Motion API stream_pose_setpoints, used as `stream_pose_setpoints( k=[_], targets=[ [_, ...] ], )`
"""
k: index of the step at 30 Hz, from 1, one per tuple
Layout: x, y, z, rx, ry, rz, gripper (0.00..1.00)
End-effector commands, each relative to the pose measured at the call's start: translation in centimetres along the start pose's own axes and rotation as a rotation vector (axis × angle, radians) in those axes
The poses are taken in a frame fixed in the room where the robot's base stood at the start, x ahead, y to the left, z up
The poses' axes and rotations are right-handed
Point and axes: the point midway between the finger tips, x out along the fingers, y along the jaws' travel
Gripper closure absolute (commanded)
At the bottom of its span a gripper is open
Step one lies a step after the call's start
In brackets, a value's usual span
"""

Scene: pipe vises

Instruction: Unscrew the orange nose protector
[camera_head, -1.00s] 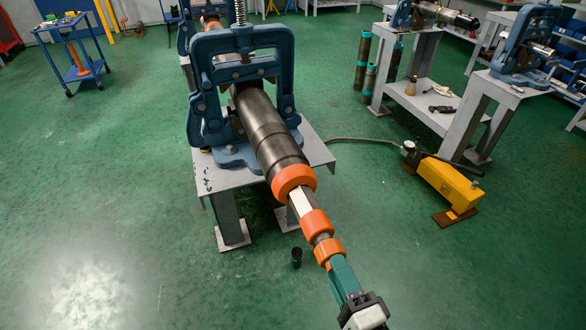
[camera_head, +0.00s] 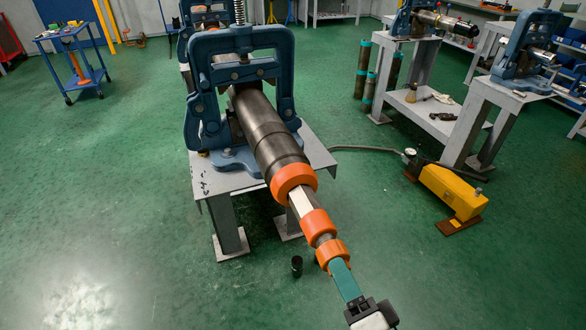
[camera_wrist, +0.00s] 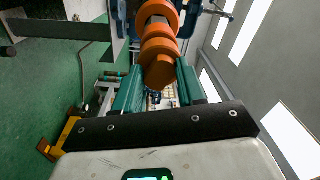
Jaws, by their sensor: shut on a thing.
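A dark cylindrical pipe tool (camera_head: 265,130) is clamped in a blue pipe vise (camera_head: 198,95) and slants down toward me. Its near end carries an orange ring (camera_head: 293,182), a bright metal section, a second orange ring (camera_head: 317,223), a short metal neck and the orange nose protector (camera_head: 330,252) at the tip. My gripper (camera_head: 334,264), with teal fingers, is shut on the nose protector. In the wrist view my gripper (camera_wrist: 160,76) has one finger on each side of the orange nose protector (camera_wrist: 160,70), in line with the tool. Any thread inside the protector is hidden.
A grey stand (camera_head: 222,190) holds the vise. A yellow hand pump (camera_head: 452,190) with a hose sits on the floor at right. A small black cup (camera_head: 297,266) stands on the floor near the tool. A blue cart (camera_head: 75,60) is at far left. The green floor at left is open.

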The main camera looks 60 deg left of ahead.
Motion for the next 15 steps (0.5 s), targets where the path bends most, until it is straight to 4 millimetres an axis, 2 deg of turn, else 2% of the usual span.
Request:
stream_pose_setpoints(
  k=[1,15],
  targets=[
    [0.44,-0.7,0.37,-0.019,-0.011,-0.019,1.0],
    [0.42,-0.71,0.33,-0.171,-0.013,-0.023,1.0]
  ],
)
